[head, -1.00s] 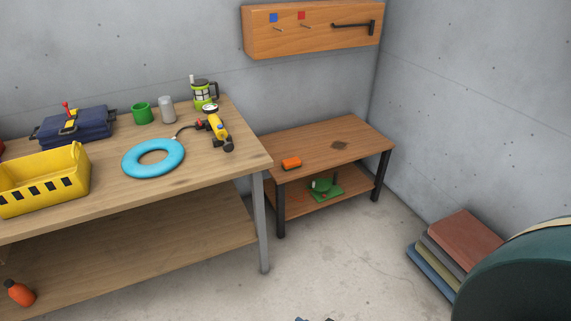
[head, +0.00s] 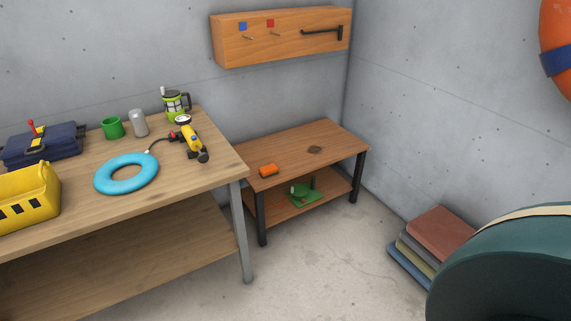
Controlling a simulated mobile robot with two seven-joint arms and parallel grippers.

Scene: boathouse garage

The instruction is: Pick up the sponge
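An orange block that looks like the sponge (head: 268,170) lies on the top of the small wooden table (head: 290,150), near its front left corner. Neither of my grippers shows in the head view, and nothing touches the orange block.
A large workbench (head: 205,180) on the left holds a yellow crate (head: 30,208), a blue ring (head: 126,174), a pump and cups. A green item (head: 306,197) sits on the small table's lower shelf. Folded mats (head: 440,232) and a dark green rounded object (head: 510,270) stand right. Floor between is clear.

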